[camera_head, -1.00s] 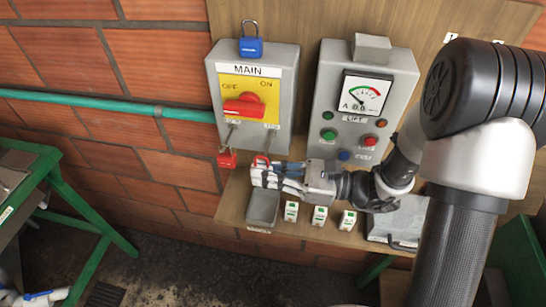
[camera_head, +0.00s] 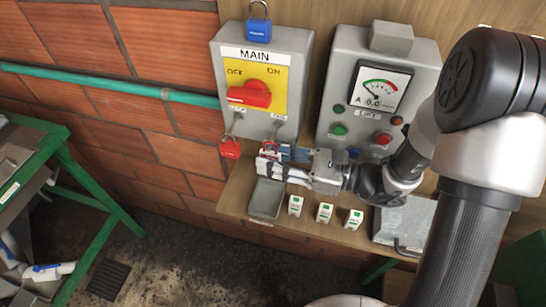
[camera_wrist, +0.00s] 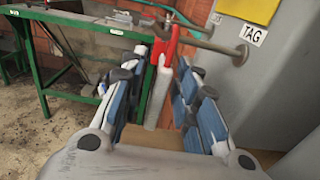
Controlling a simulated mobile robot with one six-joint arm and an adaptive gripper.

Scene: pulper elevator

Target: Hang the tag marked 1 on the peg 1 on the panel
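A red and white thing (camera_wrist: 160,75) stands nearly edge-on between my fingertips in the wrist view; it may be a tag, but no number can be read. My gripper (camera_wrist: 163,65) has its fingers apart around it; whether both pads touch it is unclear. In the head view my gripper (camera_head: 264,165) is below the MAIN box, with a bit of red at its tips. The panel's TAG peg (camera_wrist: 238,50) sticks out at upper right in the wrist view. A second peg (camera_wrist: 160,12) is behind the red part. I cannot make out which peg is 1.
The MAIN box (camera_head: 304,90) carries a blue padlock (camera_head: 258,30); a red padlock (camera_head: 229,149) hangs below it. A grey tray (camera_head: 266,198) and several small green-and-white blocks (camera_head: 325,212) stand on the wooden shelf (camera_head: 240,190). A green-framed table (camera_head: 75,165) is at left.

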